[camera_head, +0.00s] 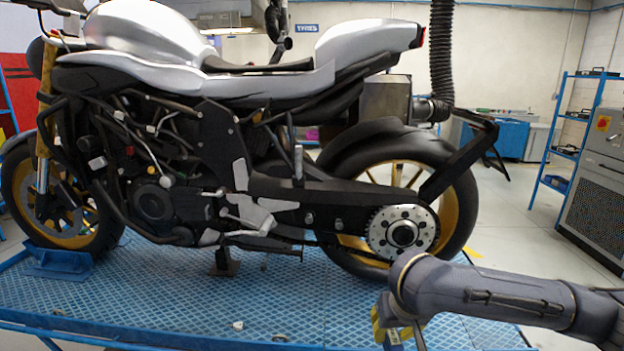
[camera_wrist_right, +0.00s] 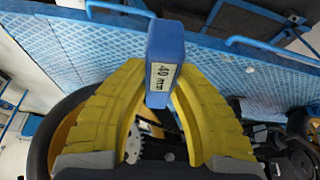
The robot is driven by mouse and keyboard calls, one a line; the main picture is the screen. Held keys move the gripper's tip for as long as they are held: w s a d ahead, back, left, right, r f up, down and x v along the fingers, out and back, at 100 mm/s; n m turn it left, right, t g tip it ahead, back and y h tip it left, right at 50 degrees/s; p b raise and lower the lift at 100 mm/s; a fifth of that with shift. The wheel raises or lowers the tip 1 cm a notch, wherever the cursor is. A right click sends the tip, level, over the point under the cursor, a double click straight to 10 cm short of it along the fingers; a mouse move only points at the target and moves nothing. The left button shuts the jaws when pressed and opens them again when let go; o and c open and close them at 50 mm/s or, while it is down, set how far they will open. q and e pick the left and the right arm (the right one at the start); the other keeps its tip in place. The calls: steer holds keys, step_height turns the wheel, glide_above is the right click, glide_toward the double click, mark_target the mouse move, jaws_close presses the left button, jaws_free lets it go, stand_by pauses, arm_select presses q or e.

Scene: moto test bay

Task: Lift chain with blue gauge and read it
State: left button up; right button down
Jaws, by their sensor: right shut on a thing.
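The blue gauge (camera_wrist_right: 165,58), a block with a white label reading "40 mm", sits between the yellow fingers of my right gripper (camera_wrist_right: 163,92), which is shut on it. In the head view my right gripper (camera_head: 392,326) is low, in front of the rear wheel and over the lift's front edge. The rear sprocket (camera_head: 403,231) is a silver disc at the wheel hub. The chain is hard to make out against the dark swingarm (camera_head: 320,210). The gauge is apart from the sprocket in the head view. My left gripper is not in view.
The silver motorcycle (camera_head: 190,75) stands on a blue lift platform (camera_head: 190,285). A wheel chock (camera_head: 62,262) holds the front wheel. A black exhaust hose (camera_head: 442,50) hangs behind. A grey cabinet (camera_head: 597,190) stands at right. The platform's front strip is mostly clear, with small loose parts.

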steer(key=d, duration=0.2)
steer(key=w+d+r, duration=0.1)
steer(key=shift+d+r+m, duration=0.1)
steer(key=shift+d+m, duration=0.05)
steer(key=shift+m, duration=0.15)
steer(key=shift+s, duration=0.1)
stand_by(0.7)
